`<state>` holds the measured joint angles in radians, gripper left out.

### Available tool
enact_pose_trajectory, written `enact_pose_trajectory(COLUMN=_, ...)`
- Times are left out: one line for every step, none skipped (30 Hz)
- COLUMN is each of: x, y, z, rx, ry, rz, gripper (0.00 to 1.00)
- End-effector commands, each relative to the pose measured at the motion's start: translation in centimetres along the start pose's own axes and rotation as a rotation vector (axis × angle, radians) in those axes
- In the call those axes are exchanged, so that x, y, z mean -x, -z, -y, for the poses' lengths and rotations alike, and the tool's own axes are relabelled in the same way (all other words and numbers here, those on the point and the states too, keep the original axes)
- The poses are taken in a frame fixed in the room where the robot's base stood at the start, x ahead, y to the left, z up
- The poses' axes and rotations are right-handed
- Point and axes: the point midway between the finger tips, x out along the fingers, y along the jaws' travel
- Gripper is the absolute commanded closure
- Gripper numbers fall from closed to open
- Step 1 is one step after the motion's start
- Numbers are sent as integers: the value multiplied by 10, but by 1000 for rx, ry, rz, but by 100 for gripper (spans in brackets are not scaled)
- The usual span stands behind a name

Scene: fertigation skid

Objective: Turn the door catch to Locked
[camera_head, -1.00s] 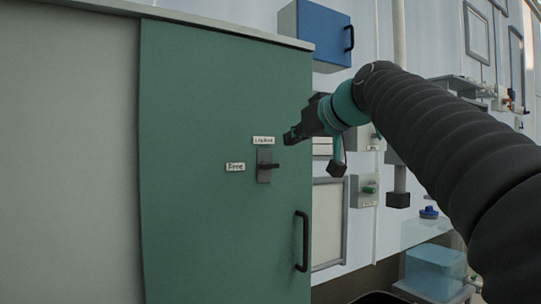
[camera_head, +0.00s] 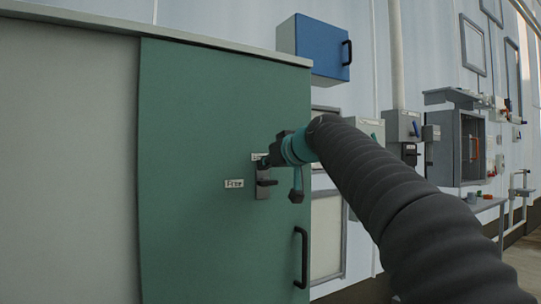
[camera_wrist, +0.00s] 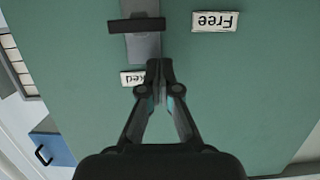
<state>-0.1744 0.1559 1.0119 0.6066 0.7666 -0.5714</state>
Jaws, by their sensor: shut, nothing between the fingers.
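The door catch is a dark bar lever (camera_head: 268,182) on a grey plate on the green door (camera_head: 200,110). The lever lies level, reaching mostly to the right in the head view. A white "Free" label (camera_head: 234,183) is left of the plate. The "Locked" label (camera_wrist: 131,78), above the plate, is partly hidden by my gripper. My gripper (camera_wrist: 160,65) is shut and empty, its tips close to the plate's top end, above the lever. In the upside-down wrist view the lever (camera_wrist: 136,25) shows apart from the fingertips. I cannot tell whether the tips touch the door.
A black door handle (camera_head: 301,257) is at the lower right of the green door. A blue wall box (camera_head: 318,48) is above right. Grey wall boxes and a cabinet (camera_head: 468,148) stand further right. The green door face left of the catch is clear.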

Motion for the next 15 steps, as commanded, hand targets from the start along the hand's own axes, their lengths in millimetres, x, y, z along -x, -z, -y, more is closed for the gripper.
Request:
enact_pose_trajectory(x=-2, y=-8, z=0, rx=-2, ry=0, rz=2, gripper=100)
enact_pose_trajectory(x=-3, y=-11, z=0, rx=-2, ry=0, rz=1, gripper=100)
enact_pose_trajectory(x=-3, y=-14, z=0, rx=-2, ry=0, rz=1, gripper=100)
enact_pose_trajectory(x=-4, y=-16, z=0, rx=-1, ry=0, rz=2, gripper=100)
enact_pose_trajectory(x=-4, y=-18, z=0, rx=0, ry=0, rz=2, gripper=100)
enact_pose_trajectory(x=-5, y=-20, z=0, rx=0, ry=0, rz=1, gripper=100)
enact_pose_trajectory(x=-5, y=-21, z=0, rx=0, ry=0, rz=1, gripper=100)
enact_pose_trajectory(x=-5, y=-22, z=0, rx=-1, ry=0, rz=1, gripper=100)
enact_pose_trajectory(x=-5, y=-22, z=0, rx=-1, ry=0, rz=1, gripper=100)
enact_pose_trajectory(x=-6, y=-23, z=0, rx=-1, ry=0, rz=1, gripper=100)
enact_pose_trajectory(x=-6, y=-23, z=0, rx=-1, ry=0, rz=1, gripper=100)
enact_pose_trajectory(x=-6, y=-23, z=0, rx=-1, ry=0, rz=1, gripper=100)
enact_pose_trajectory(x=-6, y=-23, z=0, rx=-1, ry=0, rz=0, gripper=100)
enact_pose_trajectory(x=-6, y=-23, z=0, rx=-1, ry=0, rz=0, gripper=100)
enact_pose_trajectory(x=-6, y=-23, z=0, rx=-1, ry=0, rz=1, gripper=100)
